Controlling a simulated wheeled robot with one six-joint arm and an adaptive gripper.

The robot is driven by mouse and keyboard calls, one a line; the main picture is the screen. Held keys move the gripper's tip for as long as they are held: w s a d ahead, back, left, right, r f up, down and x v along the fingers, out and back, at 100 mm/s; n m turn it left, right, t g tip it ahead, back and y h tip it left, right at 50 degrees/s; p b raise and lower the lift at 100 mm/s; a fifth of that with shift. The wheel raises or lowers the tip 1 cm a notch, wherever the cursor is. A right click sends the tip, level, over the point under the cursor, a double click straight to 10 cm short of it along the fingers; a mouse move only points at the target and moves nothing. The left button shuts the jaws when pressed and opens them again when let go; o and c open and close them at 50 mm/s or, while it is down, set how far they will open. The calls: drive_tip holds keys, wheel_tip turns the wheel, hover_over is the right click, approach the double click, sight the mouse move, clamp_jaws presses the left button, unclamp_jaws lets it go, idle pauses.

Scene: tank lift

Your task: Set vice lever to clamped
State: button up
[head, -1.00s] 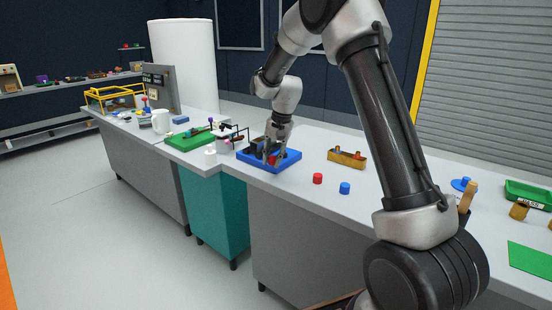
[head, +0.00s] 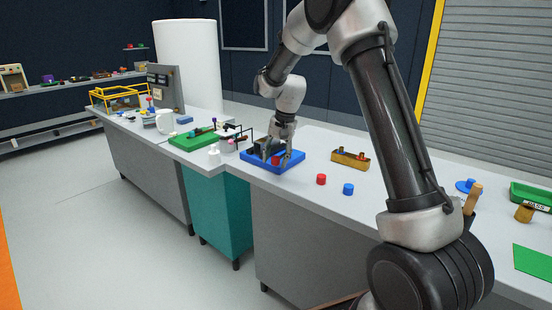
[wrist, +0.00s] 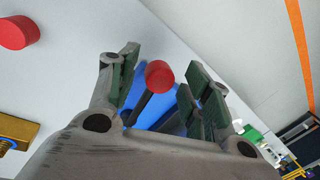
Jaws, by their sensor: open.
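The vice is a blue base (head: 262,164) on the bench, with grey parts partly hidden by my gripper. Its lever, a dark rod with a red knob (wrist: 159,76), shows in the wrist view between my fingers. My gripper (head: 281,158) is low over the blue base, and its fingers point down. In the wrist view my gripper (wrist: 160,85) is open, with fingers on either side of the lever and the knob between them. I cannot tell whether a finger touches the lever. The vice's jaws are mostly hidden.
A red cylinder (head: 321,179) and a blue cylinder (head: 348,189) stand on the bench right of the vice. A brass-coloured block (head: 350,160) lies behind them. A green board (head: 194,140) with small fixtures is close on the left. The bench's front edge is near.

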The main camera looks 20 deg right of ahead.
wheel_tip(320, 180, up, 11)
drive_tip(key=s+d, duration=0.1)
drive_tip(key=d, duration=0.1)
drive_tip(key=shift+s+r, duration=0.15)
drive_tip(key=shift+r, duration=0.05)
drive_tip(key=s+d+r+n+t, duration=0.1)
drive_tip(key=s+d+n, duration=0.1)
drive_tip(key=s, duration=1)
drive_tip(key=s+d+r+n+t+h, duration=0.1)
drive_tip(key=s+d+r+n, duration=0.1)
drive_tip(key=s, duration=1.1)
drive_tip(key=s+d+r+n+t, duration=0.1)
drive_tip(key=s+d, duration=0.3)
drive_tip(key=s, duration=0.8)
drive_tip(key=shift+s+r+n+h, duration=0.25)
drive_tip(key=shift+s+n+h, duration=0.15)
drive_tip(key=shift+n, duration=0.4)
drive_tip(key=shift+d, duration=0.1)
